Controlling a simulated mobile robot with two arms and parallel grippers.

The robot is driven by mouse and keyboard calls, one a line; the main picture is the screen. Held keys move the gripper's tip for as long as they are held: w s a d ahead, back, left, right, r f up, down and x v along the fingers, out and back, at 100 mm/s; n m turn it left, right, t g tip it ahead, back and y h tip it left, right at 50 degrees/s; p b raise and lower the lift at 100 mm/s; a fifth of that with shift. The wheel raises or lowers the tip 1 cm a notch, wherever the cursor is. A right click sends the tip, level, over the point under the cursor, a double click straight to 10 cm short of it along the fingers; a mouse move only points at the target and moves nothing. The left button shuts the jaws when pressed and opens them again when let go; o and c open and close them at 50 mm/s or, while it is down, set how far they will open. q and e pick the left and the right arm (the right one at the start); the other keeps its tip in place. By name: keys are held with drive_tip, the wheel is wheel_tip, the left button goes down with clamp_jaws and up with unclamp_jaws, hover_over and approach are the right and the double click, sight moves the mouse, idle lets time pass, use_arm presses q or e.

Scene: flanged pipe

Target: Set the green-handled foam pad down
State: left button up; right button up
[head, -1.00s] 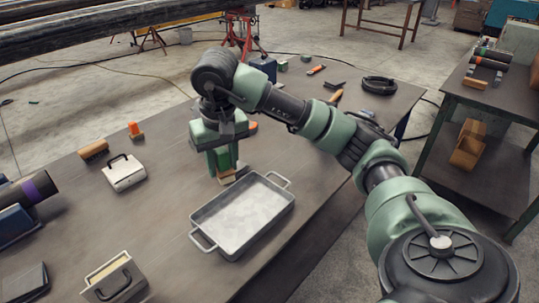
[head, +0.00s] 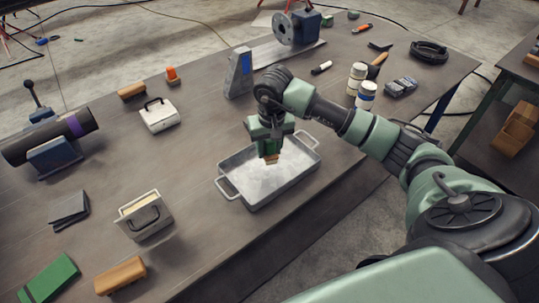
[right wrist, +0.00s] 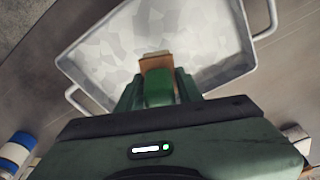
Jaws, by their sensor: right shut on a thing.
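My right gripper (head: 270,143) is shut on the green-handled foam pad (head: 270,158) and holds it over the grey metal tray (head: 228,172), toward its back side. In the right wrist view the pad's green handle (right wrist: 158,90) is between the fingers, with the tan foam (right wrist: 156,62) beyond it. The tray (right wrist: 242,68) lies below, with a whitish, patchy inner floor and a handle at each end. I cannot tell whether the pad touches the tray floor. My left gripper is not in view.
A grey wedge-shaped stand (head: 238,76) is behind the tray. White jars (head: 357,78) stand to its right. The table is clear between tray and bin.

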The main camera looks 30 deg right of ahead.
sight(269, 159)
wheel_tip(269, 159, down, 4)
drive_tip(key=shift+f+p, duration=0.1)
drive_tip(key=shift+p, duration=0.35)
drive_tip(key=shift+f+b, duration=0.2)
drive_tip(key=shift+b, duration=0.1)
drive_tip(key=o, duration=1.2)
